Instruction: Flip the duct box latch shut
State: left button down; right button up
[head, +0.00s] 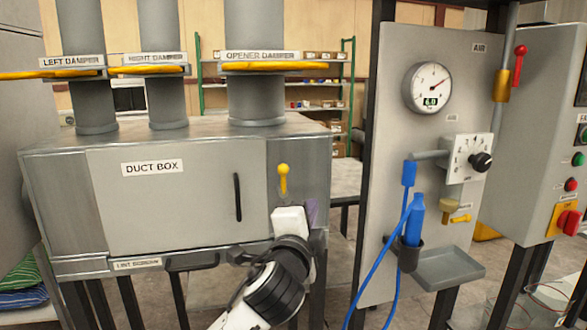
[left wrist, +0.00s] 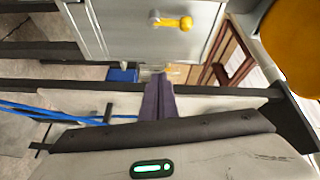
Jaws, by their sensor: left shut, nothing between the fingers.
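The duct box (head: 140,195) is a grey metal cabinet with a labelled front door and a dark vertical handle (head: 238,197). Its yellow latch (head: 283,177) is right of that handle and looks upright, with the round knob at the top. In the left wrist view the latch (left wrist: 174,22) shows near the top, its yellow knob to the right. My left gripper (head: 312,210) is just below and right of the latch, apart from it. Its dark purple fingers (left wrist: 158,97) are shut and empty in the left wrist view. My right gripper is not in view.
Pipes with yellow-handled dampers (head: 265,66) rise from the box top. A grey panel (head: 385,120) with a gauge, blue hose and tray stands to the right. A gap separates box and panel.

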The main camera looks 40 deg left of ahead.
aim_at(283, 180)
pick_arm(q)
jog(key=shift+y, duration=0.6)
jog(key=r, duration=0.2)
jog(key=a+r, duration=0.1)
jog(key=r, duration=0.1)
jog(key=shift+s+a+r, duration=0.2)
jog(key=shift+r, duration=0.2)
jog(key=w+a+p, duration=0.2)
jog(key=w+a, duration=0.4)
jog(key=a, duration=0.1)
jog(key=shift+w+p, duration=0.2)
jog(key=shift+p, duration=0.1)
